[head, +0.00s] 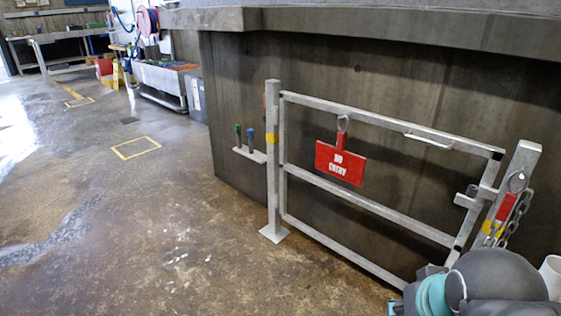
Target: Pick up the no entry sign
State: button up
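The no entry sign (340,170) is a red plate with white lettering and a narrower red neck on top. It hangs from a metal ring (343,123) on the top rail of a grey metal gate (375,207). My arm (490,280) shows at the lower right corner, below the gate's right end and apart from the sign. My gripper is not visible in this view.
The gate's right post (515,180) carries a chain and a red tag (506,208). A concrete wall (240,80) stands behind the gate. The floor (150,230) at left is clear, with a yellow marked square (136,147). Benches and bins stand far back.

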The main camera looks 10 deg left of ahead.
aim_at(349, 167)
jog(key=u, duration=2.05)
jog(key=i, duration=2.8)
jog(key=z, duration=3.8)
